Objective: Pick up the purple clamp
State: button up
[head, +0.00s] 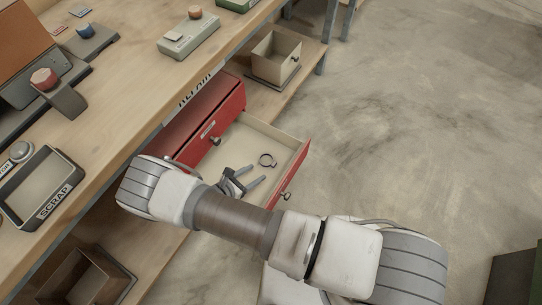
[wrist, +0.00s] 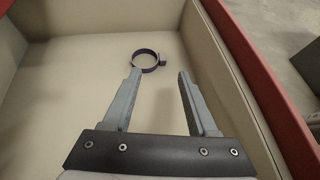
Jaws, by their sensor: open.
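The purple clamp (wrist: 146,59) is a thin dark purple ring with a small tab on its right side. It lies on the pale floor of an open drawer, near one wall in the wrist view. In the head view my gripper (head: 257,184) is over the drawer, short of the clamp.
The drawer walls (wrist: 216,60) stand close around my gripper. The red cabinet (head: 207,115) sits under a wooden bench (head: 118,100). A small beige drawer box (head: 275,57) stands on the lower shelf behind.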

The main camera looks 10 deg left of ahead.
aim_at(272, 165)
jog(key=shift+w+f, duration=0.25)
jog(key=shift+f, duration=0.35)
jog(key=shift+w+d+f+b, duration=0.3)
jog(key=shift+w+f+b, duration=0.05)
jog(key=shift+w, duration=0.15)
jog(key=x, duration=0.3)
jog(key=b+x, duration=0.1)
jog(key=x, duration=0.2)
jog(key=shift+s+d, duration=0.1)
jog(key=shift+d, duration=0.35)
grip_shut()
